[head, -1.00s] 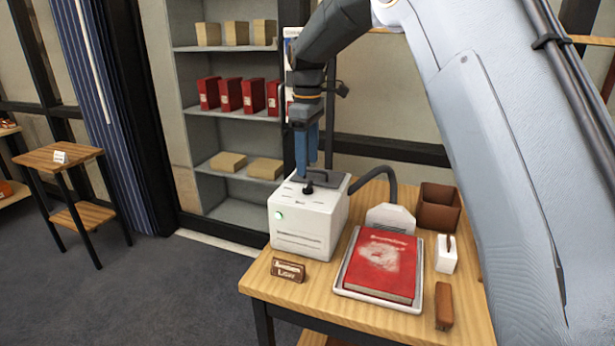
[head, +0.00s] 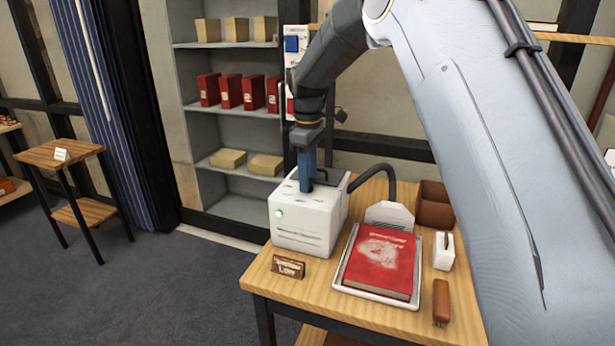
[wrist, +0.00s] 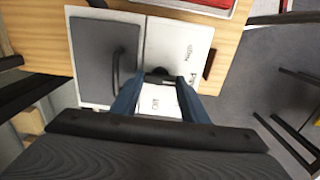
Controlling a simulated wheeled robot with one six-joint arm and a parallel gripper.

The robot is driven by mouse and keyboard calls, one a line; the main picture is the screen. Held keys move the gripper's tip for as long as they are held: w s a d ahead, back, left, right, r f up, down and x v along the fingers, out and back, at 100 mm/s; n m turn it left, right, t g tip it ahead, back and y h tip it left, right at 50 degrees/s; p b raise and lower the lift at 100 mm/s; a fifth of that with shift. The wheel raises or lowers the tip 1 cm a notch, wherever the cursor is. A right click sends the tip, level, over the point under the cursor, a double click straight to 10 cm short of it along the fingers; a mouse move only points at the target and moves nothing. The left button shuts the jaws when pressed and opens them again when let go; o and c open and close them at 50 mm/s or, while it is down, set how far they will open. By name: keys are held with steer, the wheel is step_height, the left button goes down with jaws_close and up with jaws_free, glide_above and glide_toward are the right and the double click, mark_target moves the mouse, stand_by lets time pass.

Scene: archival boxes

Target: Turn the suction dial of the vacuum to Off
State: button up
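The vacuum (head: 302,240) is a white box at the left of the wooden table, with a green light on its front. Its top also shows in the wrist view (wrist: 172,48), with a dark grey panel and handle on one side. The suction dial (wrist: 158,75) is a small black knob on this top; the gripper hides it in the head view. My gripper (head: 306,190) points down at the vacuum's top. In the wrist view, its blue fingers (wrist: 159,82) are apart, one on each side of the dial. I cannot tell whether they touch it. Small printed labels surround the dial; one seems to read "High".
A dark hose (head: 380,172) runs from the vacuum to a pale nozzle (head: 391,215). A red book (head: 380,262) lies on a white tray (head: 375,297). A small brown sign (head: 288,267) stands before the vacuum. A brown box (head: 435,212) and a brush (head: 441,302) are at right.

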steer(key=shift+m, duration=0.4)
steer(key=m+p, duration=0.1)
steer(key=m, duration=0.3)
steer(key=shift+r, duration=0.1)
steer(key=m+p, duration=0.1)
steer(key=m, duration=0.3)
steer(key=shift+m, duration=0.3)
steer(key=m, duration=0.4)
steer(key=shift+w+m+p, duration=0.1)
steer(key=shift+m+p, duration=0.4)
steer(key=shift+m, duration=1.7)
steer(key=o, duration=1)
steer(key=shift+o, duration=0.2)
